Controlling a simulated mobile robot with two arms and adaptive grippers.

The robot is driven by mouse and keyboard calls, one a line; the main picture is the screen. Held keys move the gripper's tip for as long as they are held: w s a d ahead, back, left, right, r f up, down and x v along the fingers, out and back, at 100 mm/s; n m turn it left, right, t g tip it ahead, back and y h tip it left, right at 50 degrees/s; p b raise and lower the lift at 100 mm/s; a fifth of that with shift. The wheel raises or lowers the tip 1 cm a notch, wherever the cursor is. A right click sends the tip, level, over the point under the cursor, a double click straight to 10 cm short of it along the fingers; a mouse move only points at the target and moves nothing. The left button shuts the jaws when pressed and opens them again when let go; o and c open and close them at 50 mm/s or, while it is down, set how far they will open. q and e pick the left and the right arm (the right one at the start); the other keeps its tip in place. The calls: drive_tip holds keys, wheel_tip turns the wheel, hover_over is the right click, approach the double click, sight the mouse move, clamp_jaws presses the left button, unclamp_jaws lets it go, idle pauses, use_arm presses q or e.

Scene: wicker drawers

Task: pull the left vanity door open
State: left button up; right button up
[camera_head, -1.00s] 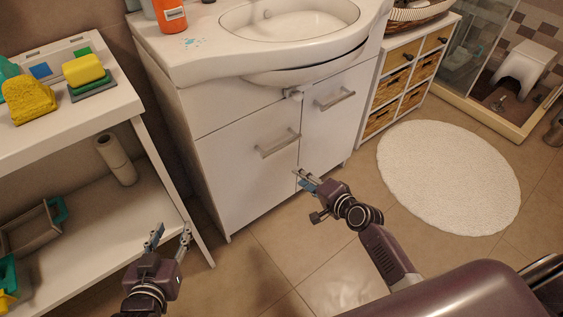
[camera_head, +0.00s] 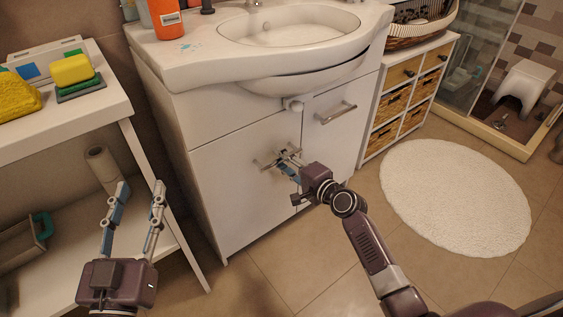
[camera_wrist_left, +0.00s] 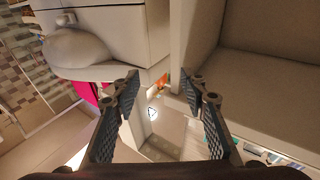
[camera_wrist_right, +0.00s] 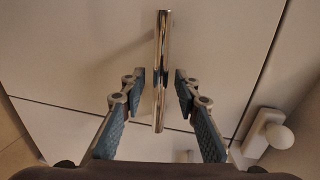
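The left vanity door (camera_head: 236,190) is a white panel below the sink and looks shut. Its metal bar handle (camera_head: 265,163) is partly covered by my right gripper in the head view. My right gripper (camera_head: 287,160) is at this handle, with its fingers open. In the right wrist view the handle (camera_wrist_right: 161,75) stands between the two open fingertips (camera_wrist_right: 158,90), with a gap on each side. My left gripper (camera_head: 137,195) is open and empty, left of the vanity and in front of the white shelf; its open fingers also show in the left wrist view (camera_wrist_left: 160,88).
The right vanity door has its own handle (camera_head: 335,113). A drawer unit with wicker fronts (camera_head: 388,138) stands right of the vanity. A round white mat (camera_head: 455,195) lies on open floor.

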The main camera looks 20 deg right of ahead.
drive_tip(key=shift+w+a, duration=0.1)
drive_tip(key=shift+w, duration=0.2)
clamp_jaws()
drive_tip(key=shift+f, duration=0.1)
